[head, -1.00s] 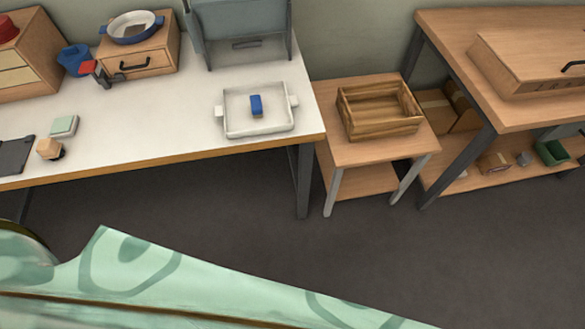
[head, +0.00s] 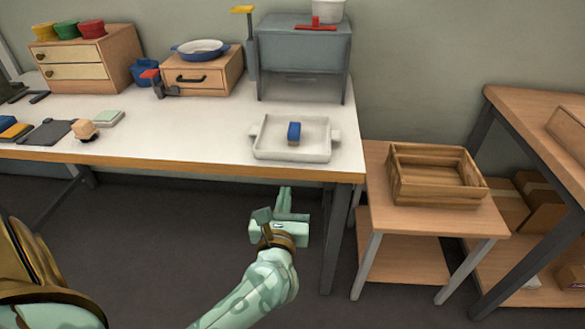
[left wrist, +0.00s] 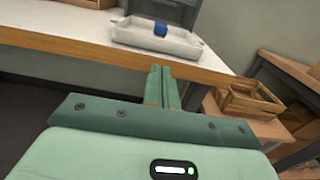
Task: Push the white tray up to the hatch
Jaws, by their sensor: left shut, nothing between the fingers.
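The white tray (head: 268,151) sits on the white bench near its front right corner, with a blue block (head: 294,132) in it. It also shows in the left wrist view (left wrist: 130,36), beyond the bench edge. The hatch seems to be the opening low in the grey box (head: 302,86) behind the tray; a gap of bare bench lies between them. My left gripper (head: 286,198) is shut and empty, in front of and below the bench's front edge, apart from the tray. In the left wrist view its fingers (left wrist: 161,88) are together. My right gripper is not in view.
The bench's wooden front edge (head: 180,167) lies between my left gripper and the tray. A small table with a wooden crate (head: 435,188) stands to the right. A drawer box with a blue pan (head: 200,49) stands left of the grey box.

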